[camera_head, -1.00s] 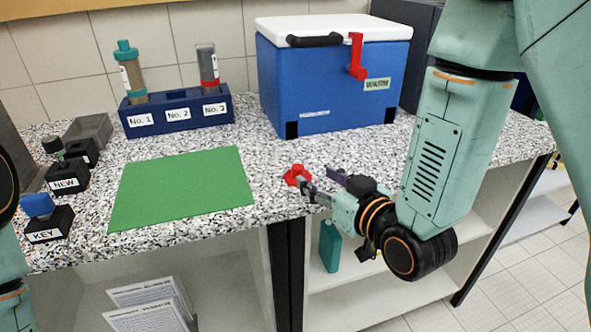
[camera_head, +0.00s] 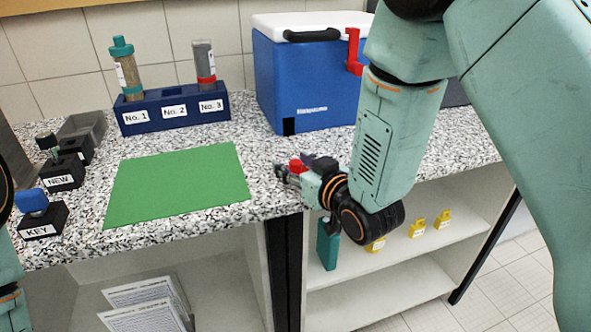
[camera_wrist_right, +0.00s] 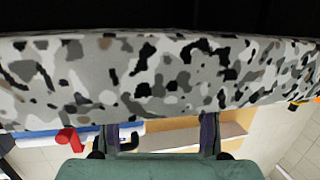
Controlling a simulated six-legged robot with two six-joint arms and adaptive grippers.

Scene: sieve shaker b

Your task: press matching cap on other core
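A core tube with a teal cap (camera_head: 121,46) stands upright at the left end of the navy rack (camera_head: 150,128). The other core tube (camera_head: 204,62), grey with a red band low down, stands at the right end by the No. 3 label; no red cap shows on its top. A small red cap (camera_head: 297,165) is at the counter's front edge, partly hidden by my right gripper (camera_head: 296,168). The right fingers are spread around or in front of it; contact cannot be told. The right wrist view shows the fingers (camera_wrist_right: 159,132) apart, with no cap visible between them. My left gripper is out of view.
A green mat (camera_head: 176,186) lies on the speckled counter left of the right gripper. Small black blocks labelled NEW (camera_head: 62,178) and KEY (camera_head: 42,228) are at the left. Shelves lie below the counter.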

